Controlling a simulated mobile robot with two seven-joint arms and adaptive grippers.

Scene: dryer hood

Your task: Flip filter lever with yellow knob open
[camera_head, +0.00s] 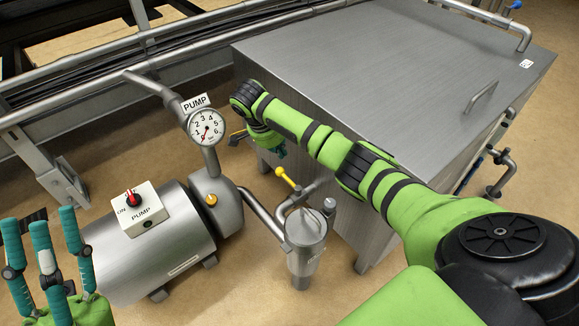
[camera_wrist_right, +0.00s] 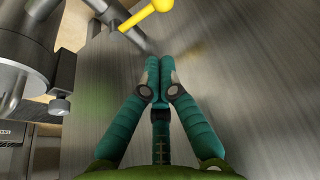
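The yellow knob (camera_head: 280,171) sits on the end of a short yellow lever at the filter (camera_head: 305,236), a metal canister beside the pump. In the right wrist view the yellow knob (camera_wrist_right: 161,5) shows at the top edge, beyond the fingertips and apart from them. My right gripper (camera_head: 281,151) is mostly hidden behind its wrist in the head view, just above the knob. In the wrist view the right gripper (camera_wrist_right: 160,68) has its teal fingers drawn together with nothing visible between them. My left gripper (camera_head: 42,218) is at the lower left, fingers spread and empty.
The pump (camera_head: 160,240) with its switch box (camera_head: 140,207) and gauge (camera_head: 206,127) stands left of the filter. A large metal tank (camera_head: 390,75) lies behind and below my right arm. Pipes run around the filter. Bare floor (camera_head: 220,295) shows in front.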

